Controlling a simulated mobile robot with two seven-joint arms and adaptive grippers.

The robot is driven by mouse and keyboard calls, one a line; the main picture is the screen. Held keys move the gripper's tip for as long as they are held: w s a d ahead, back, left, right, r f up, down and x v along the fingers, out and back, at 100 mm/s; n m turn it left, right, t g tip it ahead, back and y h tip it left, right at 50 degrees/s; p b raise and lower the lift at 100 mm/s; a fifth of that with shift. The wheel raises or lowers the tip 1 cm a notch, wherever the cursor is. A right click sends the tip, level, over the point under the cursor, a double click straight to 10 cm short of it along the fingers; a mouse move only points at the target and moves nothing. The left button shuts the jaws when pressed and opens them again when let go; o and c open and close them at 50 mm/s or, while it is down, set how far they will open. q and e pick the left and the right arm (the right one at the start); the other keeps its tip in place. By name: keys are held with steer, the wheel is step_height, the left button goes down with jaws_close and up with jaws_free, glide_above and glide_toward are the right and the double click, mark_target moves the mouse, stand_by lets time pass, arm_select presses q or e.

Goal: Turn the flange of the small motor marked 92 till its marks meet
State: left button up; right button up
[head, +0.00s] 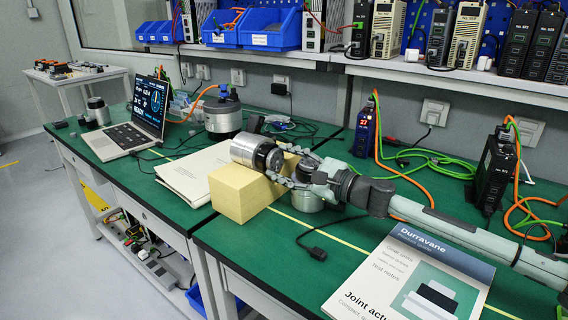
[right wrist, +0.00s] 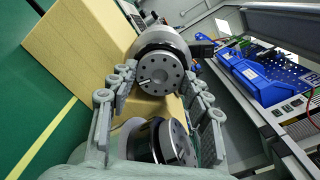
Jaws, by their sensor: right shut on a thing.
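A small silver motor (head: 243,147) lies on its side on a yellow block (head: 235,195). Its dark flange (head: 268,159) faces my right gripper (head: 280,166). In the right wrist view the flange (right wrist: 160,72) is a dark round face with a ring of holes and a short pale mark at its lower left. My right gripper's fingertips (right wrist: 160,80) are on either side of it, shut on it. No number 92 is legible, and the mark on the housing cannot be made out. My left gripper is out of view.
A second silver motor (head: 307,200) stands under my right gripper, close to the block. A larger motor (head: 223,115), a laptop (head: 138,120) and papers (head: 197,172) are behind and left. A booklet (head: 410,275) lies at the front right. Cables cross the green bench.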

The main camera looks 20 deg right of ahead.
steer(key=o, duration=1.2)
steer(key=shift+c, duration=0.2)
steer(key=v, duration=1.2)
